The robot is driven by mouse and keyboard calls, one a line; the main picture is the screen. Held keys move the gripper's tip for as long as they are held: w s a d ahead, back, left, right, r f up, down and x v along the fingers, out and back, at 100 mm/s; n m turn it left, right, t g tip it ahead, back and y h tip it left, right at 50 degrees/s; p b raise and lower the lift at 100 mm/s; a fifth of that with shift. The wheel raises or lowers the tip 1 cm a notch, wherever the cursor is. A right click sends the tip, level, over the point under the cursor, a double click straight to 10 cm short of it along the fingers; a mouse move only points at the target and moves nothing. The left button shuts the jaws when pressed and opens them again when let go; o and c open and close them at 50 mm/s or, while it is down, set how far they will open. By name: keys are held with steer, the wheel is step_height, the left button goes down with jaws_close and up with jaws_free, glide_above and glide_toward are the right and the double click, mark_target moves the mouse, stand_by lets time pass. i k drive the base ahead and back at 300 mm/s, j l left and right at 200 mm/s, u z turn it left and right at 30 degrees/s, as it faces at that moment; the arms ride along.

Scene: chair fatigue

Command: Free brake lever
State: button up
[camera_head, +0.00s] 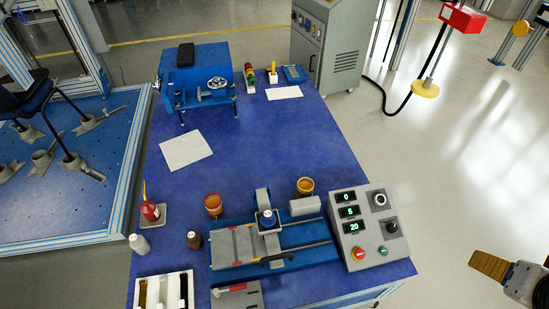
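A blue fixture (316,258) with a grey plate (234,246) stands at the front of the blue table. A black handle (277,260) lies along its front edge. A small grey block with a red-marked bar (231,291) sits in front of it. No part is labelled as the brake lever, so I cannot tell which one it is. What seems to be my gripper (490,266) shows at the lower right with a brown ribbed finger, off the table's right side and apart from the fixture. Its other finger is not clearly visible, so its opening cannot be told.
A grey control box (347,251) with digits stands right of the fixture. A blue vise-like device (196,84) is at the back.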

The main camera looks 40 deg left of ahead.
mark_target(232, 288)
steer(key=u, duration=2.4)
steer(key=k+j+z, duration=0.2)
steer(key=i+l, duration=0.05)
steer(key=i, duration=0.05)
